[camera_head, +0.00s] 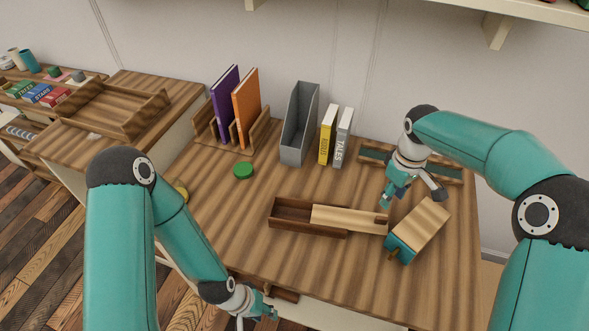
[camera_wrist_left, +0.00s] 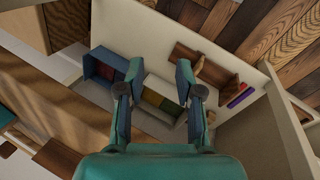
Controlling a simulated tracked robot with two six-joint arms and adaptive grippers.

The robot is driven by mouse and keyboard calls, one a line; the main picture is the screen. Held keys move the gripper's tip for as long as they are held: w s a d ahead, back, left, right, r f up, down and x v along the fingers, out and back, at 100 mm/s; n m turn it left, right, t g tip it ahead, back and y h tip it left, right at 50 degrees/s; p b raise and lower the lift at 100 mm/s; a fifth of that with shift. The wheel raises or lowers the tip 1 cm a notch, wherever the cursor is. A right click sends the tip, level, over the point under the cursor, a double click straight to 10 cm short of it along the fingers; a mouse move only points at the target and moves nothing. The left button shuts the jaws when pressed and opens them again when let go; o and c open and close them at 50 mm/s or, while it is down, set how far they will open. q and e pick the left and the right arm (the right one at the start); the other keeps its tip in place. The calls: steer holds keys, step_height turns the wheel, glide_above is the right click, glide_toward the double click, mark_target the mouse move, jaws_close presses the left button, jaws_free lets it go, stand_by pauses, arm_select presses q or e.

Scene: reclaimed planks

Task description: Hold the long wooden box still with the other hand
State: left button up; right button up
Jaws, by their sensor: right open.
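The long wooden box (camera_head: 290,226) lies on the table in the head view. It has dark walls and a pale lid (camera_head: 345,217) that covers its right part; its left part is open and looks empty. My right gripper (camera_head: 386,202) is open, pointing down just behind the right end of the lid; I cannot tell whether it touches. My left gripper (camera_head: 262,312) is low at the table's front edge, away from the box. The left wrist view shows its two fingers (camera_wrist_left: 160,92) apart with nothing gripped between them.
A wooden block with a teal end (camera_head: 420,228) stands right of the box. Below the left gripper are a blue bin (camera_wrist_left: 103,72) and other coloured items.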

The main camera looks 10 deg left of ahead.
arm_select(q)
steer(key=w+a+r+m+g+y, duration=0.1)
steer(key=w+r, duration=0.1)
steer(key=w+a+r+m+g+y, duration=0.1)
steer(key=w+r, duration=0.2)
steer(key=w+a+r+m+g+y, duration=0.1)
steer(key=w+r+g, duration=0.1)
steer(key=shift+w+a+r+m, duration=0.1)
steer(key=shift+w+r+m, duration=0.1)
steer(key=shift+r+m, duration=0.15)
step_height(320, 180, up, 16)
steer(key=r+n+t+y, duration=0.1)
steer(key=n+t, duration=0.1)
steer(key=t, duration=0.2)
glide_above(272, 211)
steer(key=shift+m, duration=0.25)
steer(key=f, duration=1.7)
steer(key=shift+w+a, duration=0.15)
steer(key=shift+w, duration=0.2)
jaws_close()
